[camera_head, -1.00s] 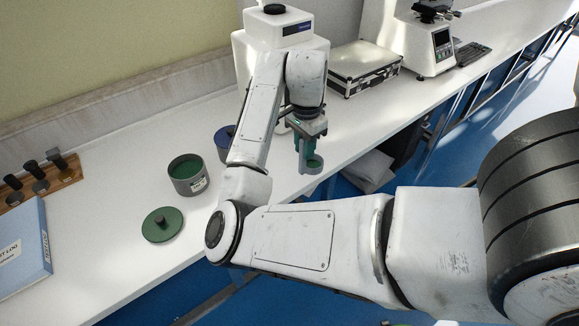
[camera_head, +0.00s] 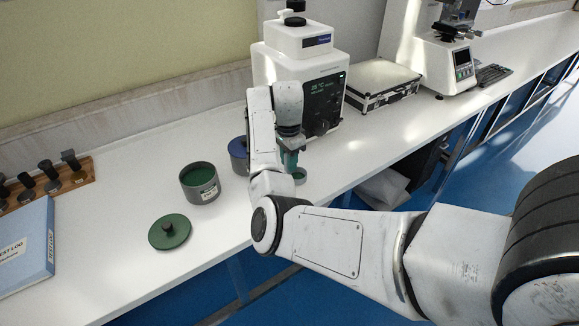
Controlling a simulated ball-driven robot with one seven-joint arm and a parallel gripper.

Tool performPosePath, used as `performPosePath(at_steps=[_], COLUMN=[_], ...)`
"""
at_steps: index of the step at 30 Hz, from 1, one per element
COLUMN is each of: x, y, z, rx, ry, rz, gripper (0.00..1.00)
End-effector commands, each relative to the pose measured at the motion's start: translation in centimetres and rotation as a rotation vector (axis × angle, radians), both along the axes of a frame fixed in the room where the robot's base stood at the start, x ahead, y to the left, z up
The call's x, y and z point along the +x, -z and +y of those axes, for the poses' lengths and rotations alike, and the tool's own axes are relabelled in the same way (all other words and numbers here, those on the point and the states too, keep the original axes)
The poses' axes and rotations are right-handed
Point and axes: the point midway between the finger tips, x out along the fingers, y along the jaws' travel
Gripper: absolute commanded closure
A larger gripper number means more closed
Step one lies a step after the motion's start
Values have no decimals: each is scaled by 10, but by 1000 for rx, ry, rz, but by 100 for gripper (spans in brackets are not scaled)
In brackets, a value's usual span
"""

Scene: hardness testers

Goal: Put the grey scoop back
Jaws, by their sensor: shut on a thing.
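My gripper (camera_head: 290,160) is shut on the grey scoop (camera_head: 299,176) and points down over the front part of the bench. Only the scoop's small round cup shows clearly, with green inside it; the rest is hidden by the fingers and my arm. A grey tub (camera_head: 201,188) with a white label stands open to the left of my gripper, with green contents. Its green lid (camera_head: 169,232) with a dark knob lies flat on the bench in front of it. Whether the scoop touches the bench cannot be told.
A blue-lidded tub (camera_head: 238,152) stands partly behind my arm. A white machine (camera_head: 305,75) with a display is behind it. A wooden rack (camera_head: 74,179) with several dark-handled tools and a blue binder (camera_head: 27,245) are at left. A silver case (camera_head: 383,84) lies right of the machine.

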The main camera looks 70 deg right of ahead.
Motion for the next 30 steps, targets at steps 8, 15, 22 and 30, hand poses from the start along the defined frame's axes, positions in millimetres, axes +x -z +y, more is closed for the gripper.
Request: performPosePath(at_steps=[8, 15, 22, 30], x=[-2, -2, -2, -2], y=[25, 26, 28, 28], z=[1, 1, 1, 1], rx=[2, 2, 2, 2], ry=[1, 1, 1, 1], rz=[3, 3, 2, 2], gripper=[100, 100, 64, 51])
